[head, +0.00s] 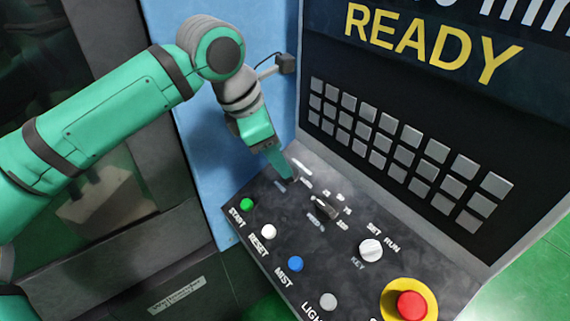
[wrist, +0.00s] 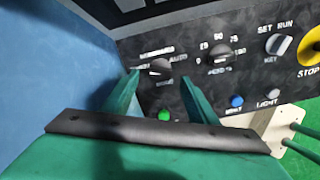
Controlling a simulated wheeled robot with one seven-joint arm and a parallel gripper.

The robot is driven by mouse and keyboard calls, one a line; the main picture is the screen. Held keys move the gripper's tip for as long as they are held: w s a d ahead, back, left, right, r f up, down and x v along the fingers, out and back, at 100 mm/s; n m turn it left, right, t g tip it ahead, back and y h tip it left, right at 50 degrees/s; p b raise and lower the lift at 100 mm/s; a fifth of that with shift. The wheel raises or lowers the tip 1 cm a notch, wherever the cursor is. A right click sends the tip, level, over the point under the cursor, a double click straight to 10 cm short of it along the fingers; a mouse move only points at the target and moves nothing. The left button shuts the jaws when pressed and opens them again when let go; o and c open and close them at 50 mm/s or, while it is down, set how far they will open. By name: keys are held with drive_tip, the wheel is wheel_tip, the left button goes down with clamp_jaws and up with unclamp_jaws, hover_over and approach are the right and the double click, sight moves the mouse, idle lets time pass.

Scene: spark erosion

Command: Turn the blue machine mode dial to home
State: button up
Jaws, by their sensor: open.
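The mode dial (wrist: 161,69) is a dark grey knob at the upper left of the black control panel in the wrist view. White labels surround it; AUTO reads at its right, and the others are partly hidden or blurred. My gripper (wrist: 160,78) is open, with one green finger on each side of the dial; I cannot tell whether they touch it. In the head view my gripper (head: 285,176) points down at the panel's back left and hides most of the dial. The blue machine side (head: 203,135) stands behind my arm. The dial's pointing direction is unclear.
A second dial (head: 323,209) with number marks sits right of the mode dial. The panel also bears a key switch (head: 371,250), a red stop button (head: 411,305), and green (head: 246,204), white and blue buttons. A screen and keypad wall (head: 400,150) rises behind.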

sight(291, 180)
drive_tip(key=x, duration=0.4)
drive_tip(key=shift+d, duration=0.2)
drive_tip(key=shift+w+f, duration=0.2)
drive_tip(key=shift+f, duration=0.45)
drive_tip(key=shift+c, duration=0.3)
drive_tip(key=shift+s, duration=0.1)
drive_tip(key=c, duration=1)
